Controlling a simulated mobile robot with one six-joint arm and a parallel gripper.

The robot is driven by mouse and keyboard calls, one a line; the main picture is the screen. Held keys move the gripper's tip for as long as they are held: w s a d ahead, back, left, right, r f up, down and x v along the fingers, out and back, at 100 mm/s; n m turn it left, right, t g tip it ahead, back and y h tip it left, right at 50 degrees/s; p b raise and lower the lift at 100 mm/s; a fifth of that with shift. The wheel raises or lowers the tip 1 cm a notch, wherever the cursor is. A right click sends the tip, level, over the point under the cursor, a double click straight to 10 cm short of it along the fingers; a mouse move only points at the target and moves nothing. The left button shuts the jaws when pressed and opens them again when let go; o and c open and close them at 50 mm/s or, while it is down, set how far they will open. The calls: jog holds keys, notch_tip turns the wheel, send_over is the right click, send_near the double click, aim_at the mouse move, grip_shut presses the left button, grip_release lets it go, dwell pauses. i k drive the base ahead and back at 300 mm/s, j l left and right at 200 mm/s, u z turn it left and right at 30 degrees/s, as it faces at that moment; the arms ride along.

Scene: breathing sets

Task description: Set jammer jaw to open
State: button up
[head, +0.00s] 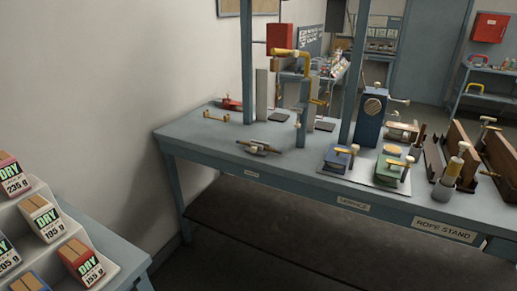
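I cannot tell for sure which thing is the jammer. A small dark blue device with a pale knob (258,147) lies near the front edge of the workbench (215,143), left of its middle. A small red device (229,103) lies near the bench's back left edge. The state of any jaw is too small to tell. My gripper is not in view.
A dark blue box (371,115) and brown boards (462,155) stand to the right. A stepped rack of DRY boxes (40,217) fills the lower left. Dark floor lies in front.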

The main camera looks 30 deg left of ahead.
aim_at(254, 147)
jog(key=i+j+u, duration=0.25)
jog(key=i+u, duration=0.15)
jog(key=i, duration=0.25)
jog(key=i+u, duration=0.45)
jog(key=i, duration=0.25)
jog(key=i+l+u, duration=0.15)
jog(key=i+u, duration=0.25)
jog(key=i, duration=0.25)
